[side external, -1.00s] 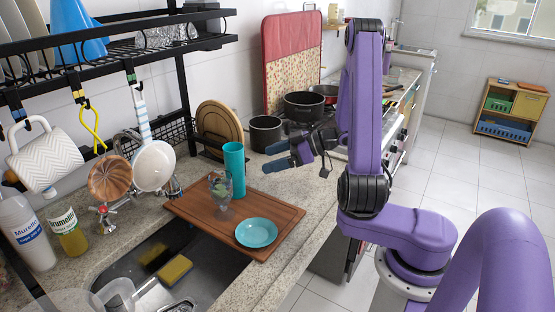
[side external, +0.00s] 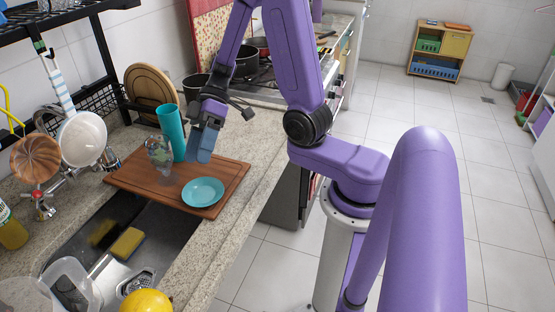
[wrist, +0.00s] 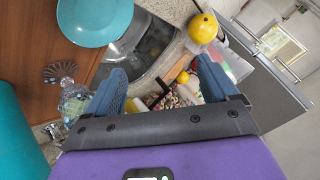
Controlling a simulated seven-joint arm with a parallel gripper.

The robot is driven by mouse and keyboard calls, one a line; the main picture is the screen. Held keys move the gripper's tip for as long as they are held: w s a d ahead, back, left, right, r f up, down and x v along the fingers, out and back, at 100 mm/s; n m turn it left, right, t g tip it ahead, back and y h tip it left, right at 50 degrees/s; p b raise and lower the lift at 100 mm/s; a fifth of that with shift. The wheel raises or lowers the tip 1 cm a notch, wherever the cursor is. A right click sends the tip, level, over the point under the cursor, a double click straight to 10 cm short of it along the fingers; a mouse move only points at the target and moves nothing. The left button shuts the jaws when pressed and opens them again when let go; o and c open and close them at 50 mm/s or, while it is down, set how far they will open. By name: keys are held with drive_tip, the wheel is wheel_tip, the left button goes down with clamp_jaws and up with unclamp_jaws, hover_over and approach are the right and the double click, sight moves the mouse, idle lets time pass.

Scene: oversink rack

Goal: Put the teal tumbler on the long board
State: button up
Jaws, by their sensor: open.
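The teal tumbler (side external: 171,132) is tall and upright. It appears to stand on the back part of the long brown wooden board (side external: 135,181). In the wrist view the tumbler (wrist: 20,135) is at the lower left, outside my fingers, and the board (wrist: 30,50) is partly cut off. My gripper (side external: 204,145) points down just right of the tumbler, over the board. Its blue fingers are open and nothing is between them in the wrist view (wrist: 160,88). In the side view they overlap, so the gap to the tumbler is unclear.
A clear glass (side external: 160,155) stands close to the tumbler. A teal plate (side external: 203,191) lies at the board's front right. The sink (side external: 150,228) holds a sponge (side external: 127,242). A yellow fruit (side external: 146,302) is in front. Pots (side external: 245,62) stand behind. Bare counter (side external: 243,140) lies to the right.

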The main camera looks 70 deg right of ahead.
drive_tip(key=s+r+n+h, duration=0.2)
drive_tip(key=s+h, duration=0.7)
drive_tip(key=s, duration=0.9)
drive_tip(key=shift+s+a+r+n+t, duration=0.15)
drive_tip(key=shift+s+r+n+t, duration=0.15)
drive_tip(key=shift+n, duration=0.2)
